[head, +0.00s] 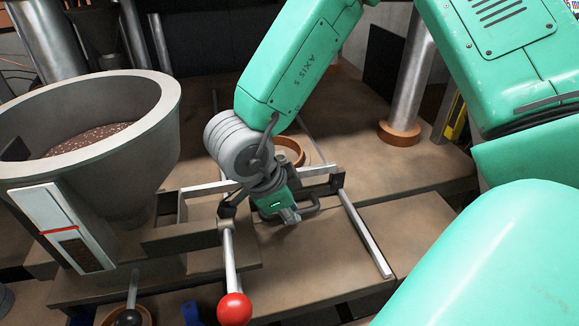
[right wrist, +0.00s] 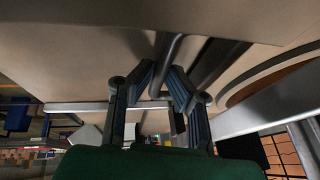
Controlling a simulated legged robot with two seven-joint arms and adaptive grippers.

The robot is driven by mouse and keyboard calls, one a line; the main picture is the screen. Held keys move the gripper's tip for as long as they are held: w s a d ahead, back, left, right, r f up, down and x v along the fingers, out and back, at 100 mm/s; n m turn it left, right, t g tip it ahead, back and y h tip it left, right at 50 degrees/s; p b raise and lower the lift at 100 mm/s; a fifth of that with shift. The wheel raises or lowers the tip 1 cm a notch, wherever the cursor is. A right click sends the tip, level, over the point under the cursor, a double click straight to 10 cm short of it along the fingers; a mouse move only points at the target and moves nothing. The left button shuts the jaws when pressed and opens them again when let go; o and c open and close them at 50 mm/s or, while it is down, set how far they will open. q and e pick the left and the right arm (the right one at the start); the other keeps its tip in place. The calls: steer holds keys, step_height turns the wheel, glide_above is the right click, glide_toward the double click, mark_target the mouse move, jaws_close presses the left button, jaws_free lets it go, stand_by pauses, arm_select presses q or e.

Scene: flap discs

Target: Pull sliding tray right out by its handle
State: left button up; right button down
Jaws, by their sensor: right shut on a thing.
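My right gripper (head: 291,215) points down at the middle of the wooden bench, at the front of the right sliding tray. It is shut on the tray's dark bar handle (head: 311,206). In the right wrist view, the fingers (right wrist: 166,80) close around the handle bar (right wrist: 168,50). The tray's front bar (head: 318,183) lies just behind the gripper, between metal rails; my arm hides much of the tray. My left gripper is not in view.
A large grey hopper (head: 165,120) with brownish grains stands at the left. A metal rail (head: 365,235) runs forward on the right. A metal post (head: 411,80) stands at the back right.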

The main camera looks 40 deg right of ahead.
steer(key=shift+w+a+r, duration=0.1)
steer(key=shift+a, duration=0.1)
steer(key=c, duration=1.6)
jaws_free()
steer(key=shift+a+r, duration=0.1)
steer(key=shift+a, duration=0.35)
steer(key=shift+a+r, duration=0.15)
steer(key=shift+r, duration=2.4)
steer(key=shift+a+r, duration=0.15)
steer(key=shift+r, duration=2.35)
